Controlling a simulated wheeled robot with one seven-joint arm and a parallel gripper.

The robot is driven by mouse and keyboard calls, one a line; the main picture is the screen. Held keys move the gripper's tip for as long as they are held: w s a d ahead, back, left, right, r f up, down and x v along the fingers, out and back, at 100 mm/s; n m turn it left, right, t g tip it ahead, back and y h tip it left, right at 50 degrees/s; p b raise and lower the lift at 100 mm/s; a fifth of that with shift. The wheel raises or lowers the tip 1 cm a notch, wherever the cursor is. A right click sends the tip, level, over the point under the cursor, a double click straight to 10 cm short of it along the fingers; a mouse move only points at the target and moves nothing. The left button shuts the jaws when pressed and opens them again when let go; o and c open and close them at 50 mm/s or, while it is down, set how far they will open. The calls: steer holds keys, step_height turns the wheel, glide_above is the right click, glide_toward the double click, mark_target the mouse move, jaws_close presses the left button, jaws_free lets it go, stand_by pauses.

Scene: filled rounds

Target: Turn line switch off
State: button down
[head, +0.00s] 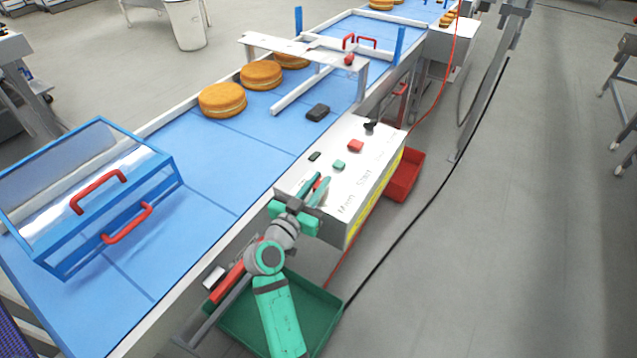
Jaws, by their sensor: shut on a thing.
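The control box (345,190) is white with a yellow side strip and stands beside the blue conveyor. Its top carries a green button (339,165), a red button (355,146) and a black knob (370,126). Dark lettering runs along its right edge; "Main" and "Start" can be made out. My green gripper (318,184) is at the near end of the box top. Its fingers are shut on a small red switch handle (318,184), mostly hidden between them. The handle's on or off position cannot be told.
The blue conveyor (215,155) holds filled rounds (222,99) and a small black block (318,112). A clear guard with red handles (90,190) stands at left. A green tray (310,305) and a red bin (405,175) sit below. Cables cross the open floor at right.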

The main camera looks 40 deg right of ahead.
mark_target(357, 207)
steer(key=shift+s+d+n+t+y, duration=0.1)
steer(key=shift+s+n+t+y, duration=0.05)
steer(key=shift+n+t+y, duration=2.35)
steer(key=shift+d+n+t+y, duration=0.2)
steer(key=shift+n+t+y, duration=1.8)
steer(key=shift+y, duration=0.7)
steer(key=n+y, duration=0.2)
steer(key=y, duration=0.2)
steer(key=n+t+y, duration=0.1)
steer(key=n+y, duration=0.2)
steer(key=y, duration=0.1)
steer(key=shift+d, duration=0.15)
steer(key=shift+f+n+g+y, duration=0.1)
steer(key=shift+n+g+y, duration=0.5)
steer(key=shift+n+y, duration=1.35)
steer(key=shift+m+y, duration=0.25)
steer(key=shift+y, duration=0.2)
steer(key=c, duration=1.7)
jaws_free()
steer(key=v, duration=1)
steer(key=shift+s+d, duration=0.15)
steer(key=shift+s, duration=0.2)
